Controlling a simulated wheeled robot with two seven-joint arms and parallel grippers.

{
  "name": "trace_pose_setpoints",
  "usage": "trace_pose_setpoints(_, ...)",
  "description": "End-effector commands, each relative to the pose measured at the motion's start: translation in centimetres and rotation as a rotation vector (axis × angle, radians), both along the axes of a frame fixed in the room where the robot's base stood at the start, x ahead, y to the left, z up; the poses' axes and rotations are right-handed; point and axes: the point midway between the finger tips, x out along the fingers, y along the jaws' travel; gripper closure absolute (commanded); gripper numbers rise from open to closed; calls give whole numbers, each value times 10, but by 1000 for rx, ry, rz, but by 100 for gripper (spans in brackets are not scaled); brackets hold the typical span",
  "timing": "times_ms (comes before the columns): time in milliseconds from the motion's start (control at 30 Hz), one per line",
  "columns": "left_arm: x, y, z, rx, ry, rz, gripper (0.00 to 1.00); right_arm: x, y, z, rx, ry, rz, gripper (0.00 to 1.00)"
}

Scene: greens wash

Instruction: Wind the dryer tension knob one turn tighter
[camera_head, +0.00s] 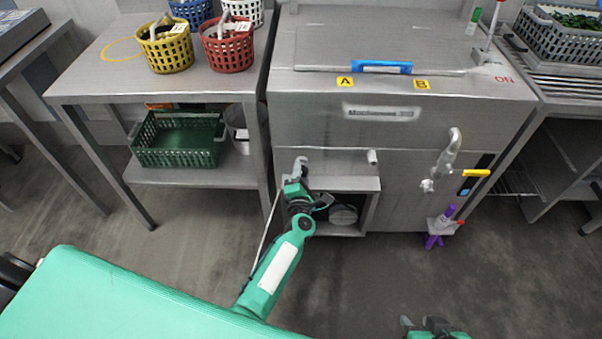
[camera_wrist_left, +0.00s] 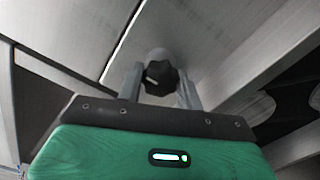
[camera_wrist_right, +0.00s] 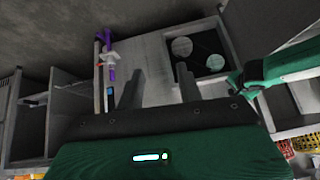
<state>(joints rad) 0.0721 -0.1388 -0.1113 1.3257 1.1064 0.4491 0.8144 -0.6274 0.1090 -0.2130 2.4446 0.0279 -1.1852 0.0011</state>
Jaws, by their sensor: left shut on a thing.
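The black lobed tension knob (camera_wrist_left: 160,78) has a pale mark on its face and shows in the left wrist view. It sits between the two fingers of my left gripper (camera_wrist_left: 160,88), which is shut on it. In the head view my left gripper (camera_head: 298,172) is at the left edge of the machine's open lower bay (camera_head: 345,184), and the knob is hidden there. My right gripper (camera_head: 430,325) is low at the bottom edge of the head view. In the right wrist view its fingers (camera_wrist_right: 158,85) stand apart with nothing between them.
Two round wheels (camera_wrist_right: 182,47) show in the bay. A steel table (camera_head: 110,75) with baskets stands left, a green crate (camera_head: 180,140) below. Open floor lies front right.

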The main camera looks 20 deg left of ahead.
Motion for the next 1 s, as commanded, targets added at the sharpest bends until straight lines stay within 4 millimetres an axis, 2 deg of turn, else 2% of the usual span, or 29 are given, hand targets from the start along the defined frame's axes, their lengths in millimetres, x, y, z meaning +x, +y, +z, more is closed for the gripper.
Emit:
trace_pose_setpoints(33,-1,-1,-1,-1,3,-1,60,0,0,0,0,-1,0,64)
trace_pose_setpoints(133,0,-1,-1,-1,1,-1,42,0,0,0,0,-2,0,64)
trace_pose_setpoints(400,-1,0,0,-1,1,0,42,0,0,1,2,-2,0,64)
trace_pose_setpoints(533,-7,-2,-1,-1,1,-1,42,-1,0,1,0,4,-1,64)
trace_pose_setpoints(667,-25,-7,-1,-3,2,0,42,-4,-3,1,-11,28,-2,64)
trace_pose_setpoints(1000,-93,-27,-1,-2,4,-1,42,-11,-16,4,-44,91,-21,64)
